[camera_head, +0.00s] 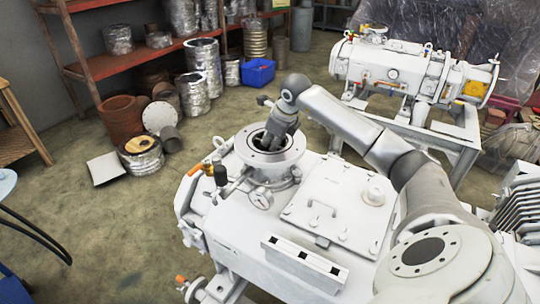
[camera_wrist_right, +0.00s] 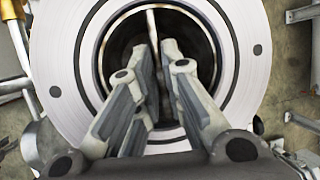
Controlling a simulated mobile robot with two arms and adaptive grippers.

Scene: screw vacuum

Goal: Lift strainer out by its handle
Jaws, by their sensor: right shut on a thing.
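The strainer's handle (camera_wrist_right: 151,25) shows in the right wrist view as a thin pale bar inside a round opening. The strainer's body is mostly hidden in the dark bore. The opening has a wide flat metal flange (camera_wrist_right: 242,45), which also shows in the head view (camera_head: 245,148) on top of the white vacuum machine (camera_head: 235,225). My right gripper (camera_wrist_right: 158,75) reaches down into the opening, its fingers shut on the handle on both sides. In the head view, my right gripper (camera_head: 271,140) points down into the port, its fingertips hidden. My left gripper is not in view.
A pressure gauge (camera_head: 261,198) and a valve with an orange handle (camera_head: 212,168) sit close to the flange. A bolted cover plate (camera_head: 325,203) lies beside it. A second white machine (camera_head: 390,75) stands behind. A blue crate (camera_head: 258,72) is on the floor.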

